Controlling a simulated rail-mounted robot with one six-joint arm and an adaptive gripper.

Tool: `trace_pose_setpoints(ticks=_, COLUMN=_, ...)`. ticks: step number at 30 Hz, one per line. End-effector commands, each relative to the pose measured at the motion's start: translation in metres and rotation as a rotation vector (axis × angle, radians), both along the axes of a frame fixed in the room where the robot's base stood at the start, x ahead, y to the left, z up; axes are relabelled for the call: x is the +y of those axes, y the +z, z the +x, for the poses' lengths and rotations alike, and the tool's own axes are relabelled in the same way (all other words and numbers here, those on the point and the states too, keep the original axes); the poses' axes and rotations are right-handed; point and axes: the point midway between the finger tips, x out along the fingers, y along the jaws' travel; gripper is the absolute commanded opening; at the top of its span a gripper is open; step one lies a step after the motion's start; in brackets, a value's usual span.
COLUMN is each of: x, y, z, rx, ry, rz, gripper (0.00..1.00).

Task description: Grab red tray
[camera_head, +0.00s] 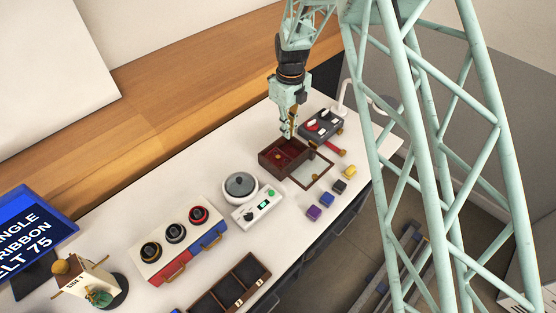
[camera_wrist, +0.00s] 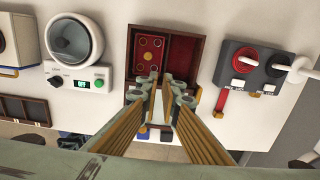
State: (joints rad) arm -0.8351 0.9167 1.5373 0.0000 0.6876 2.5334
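The red tray (camera_wrist: 150,52) appears as a bright red panel with yellow round marks. It lies in the left part of an open wooden box (camera_wrist: 174,29) with a dark red lining. The box also shows in the head view (camera_head: 267,162), its glass-paned lid (camera_head: 311,171) folded out toward the front. My gripper (camera_head: 292,136) points down above the box. In the wrist view my gripper (camera_wrist: 159,82) has a gap between its fingertips, with nothing held. Its tips overlap the tray's near edge in that view; I cannot tell the height between them.
A grey-and-white scale (camera_head: 240,186) stands left of the box. A dark switch panel (camera_head: 318,126) with a red handle stands behind right. Purple, blue and yellow blocks (camera_head: 314,213) lie in front. A dark compartment case (camera_head: 229,288) lies at the front left.

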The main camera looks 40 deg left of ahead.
Motion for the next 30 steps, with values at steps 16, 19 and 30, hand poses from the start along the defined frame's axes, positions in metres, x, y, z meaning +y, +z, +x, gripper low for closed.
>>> trace_pose_setpoints(ticks=16, x=-0.001, y=-0.038, z=0.000, rx=0.001, ry=0.000, rz=-0.001, gripper=0.05)
trace_pose_setpoints(ticks=19, x=-0.001, y=-0.051, z=0.000, rx=0.001, ry=0.000, rz=-0.002, gripper=0.05)
trace_pose_setpoints(ticks=30, x=0.000, y=-0.083, z=0.000, rx=0.000, ry=0.001, rz=0.000, gripper=0.05)
